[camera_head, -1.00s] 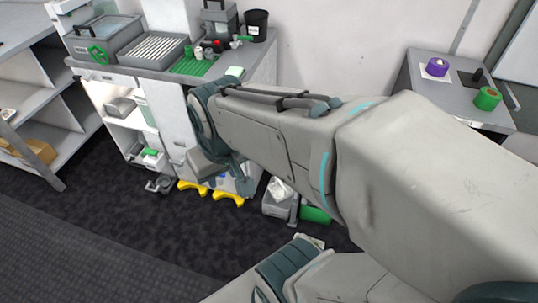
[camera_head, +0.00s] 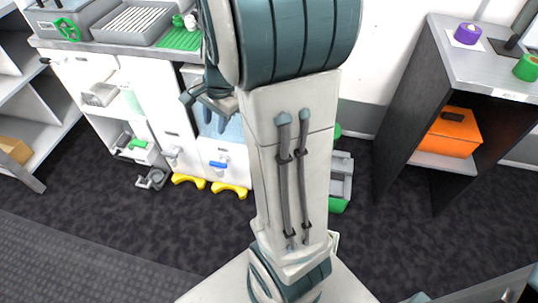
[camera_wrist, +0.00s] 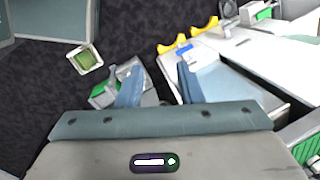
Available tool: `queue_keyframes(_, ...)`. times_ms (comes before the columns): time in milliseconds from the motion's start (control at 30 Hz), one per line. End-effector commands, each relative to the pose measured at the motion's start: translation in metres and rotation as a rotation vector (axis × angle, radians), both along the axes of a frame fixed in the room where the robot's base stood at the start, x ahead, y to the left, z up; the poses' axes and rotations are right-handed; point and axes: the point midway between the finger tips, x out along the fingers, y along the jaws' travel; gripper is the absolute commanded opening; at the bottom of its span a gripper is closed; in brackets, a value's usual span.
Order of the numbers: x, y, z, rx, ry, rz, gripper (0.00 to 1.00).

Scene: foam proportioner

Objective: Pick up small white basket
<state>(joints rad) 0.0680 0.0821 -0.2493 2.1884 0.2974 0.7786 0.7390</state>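A small white square container with a green inside (camera_wrist: 85,58) sits on the dark floor at the upper left of the wrist view. It fits a small white basket, but I cannot be sure; I do not make it out in the head view. Another small white box with something green in it (camera_head: 137,148) is low in the white cabinet. My gripper (camera_wrist: 158,84) points down, its two teal fingers apart, with nothing seen between them. In the head view my gripper (camera_head: 212,108) is before the cabinet front, partly hidden by my arm.
Grey containers with green parts (camera_head: 340,180) stand on the floor, partly behind my arm. Yellow feet (camera_head: 229,189) stick out below the white cabinet (camera_head: 165,110). A grey table (camera_head: 478,65) with an orange box (camera_head: 450,132) beneath stands right. Floor in front is clear.

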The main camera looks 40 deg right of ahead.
Motion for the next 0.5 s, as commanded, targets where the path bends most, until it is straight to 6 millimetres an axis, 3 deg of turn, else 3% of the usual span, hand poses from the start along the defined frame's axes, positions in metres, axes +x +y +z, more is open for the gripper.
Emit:
queue_keyframes(33, 0.012, -0.016, -0.039, 0.017, 0.029, -0.12, 0.33)
queue_keyframes(300, 0.056, -0.102, -0.173, 0.06, 0.124, -0.773, 0.33)
queue_keyframes(500, 0.067, -0.174, -0.282, 0.038, 0.157, -1.234, 0.33)
